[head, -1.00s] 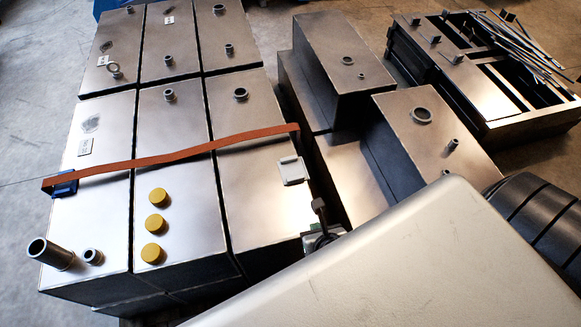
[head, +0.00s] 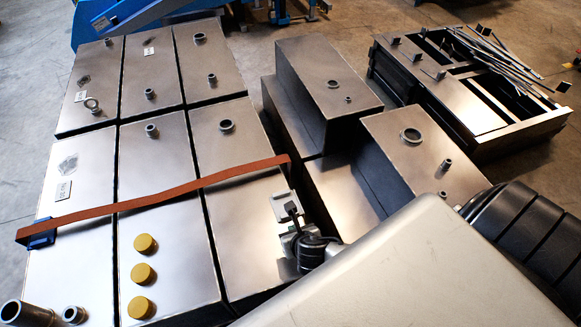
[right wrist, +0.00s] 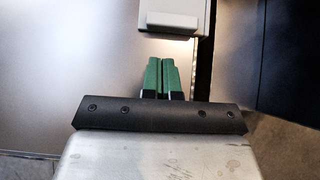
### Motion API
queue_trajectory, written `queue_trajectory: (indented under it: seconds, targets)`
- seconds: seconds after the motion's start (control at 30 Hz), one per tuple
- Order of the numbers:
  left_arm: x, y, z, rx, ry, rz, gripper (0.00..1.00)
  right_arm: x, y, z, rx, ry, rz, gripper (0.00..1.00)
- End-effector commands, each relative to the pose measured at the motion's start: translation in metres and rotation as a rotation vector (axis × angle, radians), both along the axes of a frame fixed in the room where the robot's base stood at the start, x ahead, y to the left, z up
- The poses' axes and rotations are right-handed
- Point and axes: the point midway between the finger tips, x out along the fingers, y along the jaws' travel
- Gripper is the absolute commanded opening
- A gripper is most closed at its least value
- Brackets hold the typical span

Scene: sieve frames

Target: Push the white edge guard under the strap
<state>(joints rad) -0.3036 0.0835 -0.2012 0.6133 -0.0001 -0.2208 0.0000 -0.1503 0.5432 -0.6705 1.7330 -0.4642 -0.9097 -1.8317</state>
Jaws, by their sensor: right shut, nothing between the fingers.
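The white edge guard (head: 280,205) sits on the right edge of the front right metal tank, on the near side of the orange-brown strap (head: 150,197) and apart from it. In the right wrist view the guard (right wrist: 172,20) is at the top, with a raised lip. My right gripper (head: 291,208) is at the guard's near side in the head view and hides part of it. In the right wrist view its green fingers (right wrist: 160,62) are together and empty, with a small gap in the picture between their tips and the guard. My left gripper is not in view.
A blue edge guard (head: 38,240) holds the strap's left end. Yellow caps (head: 142,272) and pipe stubs (head: 22,312) stand up from the tanks. More metal boxes (head: 325,85) stand to the right, and a dark frame (head: 470,85) with loose strips lies behind.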

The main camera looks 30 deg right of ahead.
Motion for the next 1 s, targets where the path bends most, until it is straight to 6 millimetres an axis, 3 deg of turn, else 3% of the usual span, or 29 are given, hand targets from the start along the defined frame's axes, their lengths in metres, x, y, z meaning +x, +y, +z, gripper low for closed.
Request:
queue_trajectory:
  seconds: [0.03,0.2,0.73,1.0]
  targets:
    - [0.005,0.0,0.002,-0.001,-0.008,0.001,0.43,0.011,-0.004,0.003,0.0,-0.007,-0.004,0.0]
    - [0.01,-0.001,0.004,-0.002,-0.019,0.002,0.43,0.026,-0.007,0.002,-0.001,-0.004,-0.003,0.0]
    - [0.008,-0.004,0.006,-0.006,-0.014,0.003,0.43,0.037,-0.009,0.003,-0.001,-0.005,-0.001,0.0]
    - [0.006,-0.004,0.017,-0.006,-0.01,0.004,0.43,0.095,-0.023,0.005,-0.004,-0.008,-0.002,0.0]
